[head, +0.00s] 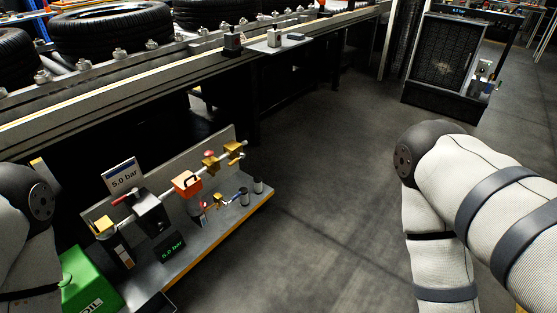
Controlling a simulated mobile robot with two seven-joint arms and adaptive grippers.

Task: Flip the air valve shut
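An air station board (225,152) stands at the lower left, with a pipe line of brass, orange and dark fittings along it. A red lever (122,198) sits above a dark block (152,212) on this line. An orange block (187,183) with a dark handle sits further right, beside brass fittings (211,160). I cannot tell for sure which part is the air valve, or whether it is open. A sign and a small display (170,246) both read 5.0 bar. Both my arms show at the sides, but neither gripper is in view.
The station's shelf has a yellow front edge (222,238) and holds small fittings (218,200) and dark cylinders (258,185). A green oil container (85,280) stands at its left. The conveyor (120,85) with tyres (112,28) runs behind. Open floor lies to the right.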

